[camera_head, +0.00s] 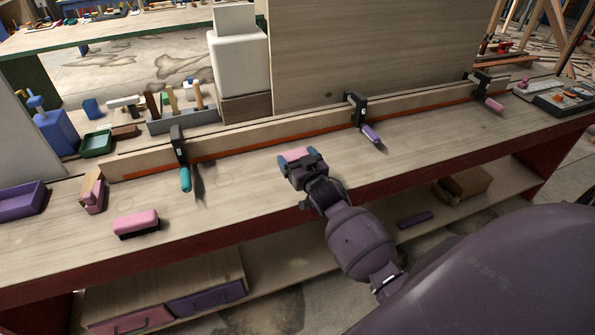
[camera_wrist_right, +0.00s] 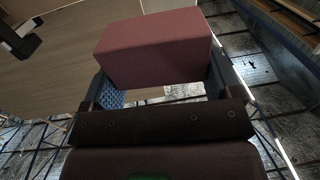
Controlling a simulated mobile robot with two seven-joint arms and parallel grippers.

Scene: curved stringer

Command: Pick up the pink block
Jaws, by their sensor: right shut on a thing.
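The pink block (camera_head: 295,153) is at the tip of my right gripper (camera_head: 297,159) in the head view, over the middle of the workbench. In the right wrist view the pink block (camera_wrist_right: 153,47) fills the space between the fingers of the right gripper (camera_wrist_right: 160,85), with a blue padded finger on each side. The right gripper is shut on the block. The block appears raised off the bench, though the exact gap is hard to tell. My left gripper is not in view.
The workbench (camera_head: 240,205) carries a long curved wooden strip held by clamps with teal (camera_head: 185,179) and purple (camera_head: 371,134) handles. A pink brush (camera_head: 136,223) and a purple bin (camera_head: 22,201) lie at left. A tool holder (camera_head: 183,120) stands behind. Bare bench surrounds the gripper.

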